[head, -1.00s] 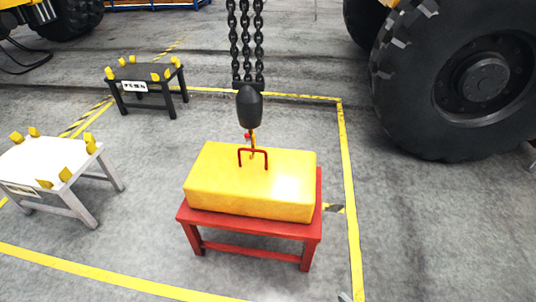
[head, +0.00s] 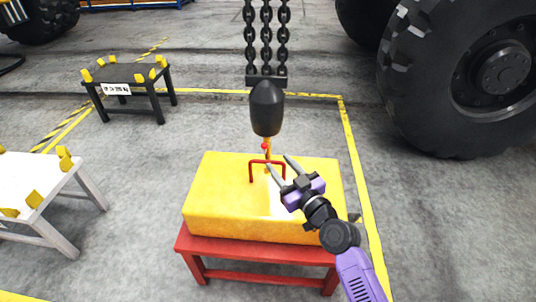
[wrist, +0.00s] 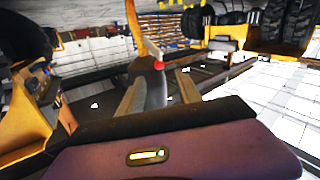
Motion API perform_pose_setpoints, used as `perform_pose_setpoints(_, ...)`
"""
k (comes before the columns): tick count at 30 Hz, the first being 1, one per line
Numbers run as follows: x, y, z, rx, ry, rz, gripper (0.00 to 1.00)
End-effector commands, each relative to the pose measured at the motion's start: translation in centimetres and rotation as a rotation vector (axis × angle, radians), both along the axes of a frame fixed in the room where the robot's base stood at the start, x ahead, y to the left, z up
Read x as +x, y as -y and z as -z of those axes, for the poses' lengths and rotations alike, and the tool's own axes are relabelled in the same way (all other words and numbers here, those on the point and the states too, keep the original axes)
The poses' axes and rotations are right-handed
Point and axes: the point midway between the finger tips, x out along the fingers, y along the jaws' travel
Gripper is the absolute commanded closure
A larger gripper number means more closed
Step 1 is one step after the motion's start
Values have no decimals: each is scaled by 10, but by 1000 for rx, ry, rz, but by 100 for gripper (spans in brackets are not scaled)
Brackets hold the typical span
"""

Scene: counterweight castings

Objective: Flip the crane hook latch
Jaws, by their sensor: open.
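The crane hook (head: 268,153) is a small orange hook under a black block (head: 267,108). A red knob (head: 265,146), seemingly on its latch, shows at the hook. The hook hangs at the red handle (head: 252,172) on top of the yellow casting (head: 215,197); whether they touch is unclear. My gripper (head: 278,162) is open, just right of the hook and above the casting, its fingers pointing up and left. In the wrist view the red knob (wrist: 158,66) shows between and beyond my two fingertips (wrist: 160,82), with an orange hook part (wrist: 133,30) above it.
Black chains (head: 266,40) hold the block. The casting rests on a red stand (head: 262,279). A white stand (head: 40,185) and a black stand (head: 130,75) with yellow corner posts stand left. A large tyre (head: 430,90) is at right. Floor between is clear.

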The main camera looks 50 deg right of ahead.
Motion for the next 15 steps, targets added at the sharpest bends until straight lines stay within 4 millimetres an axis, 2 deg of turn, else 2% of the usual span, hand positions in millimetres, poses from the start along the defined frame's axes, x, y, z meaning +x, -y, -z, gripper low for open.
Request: perform_pose_setpoints(15, 64, 21, -2, -1, 2, 1, 59)
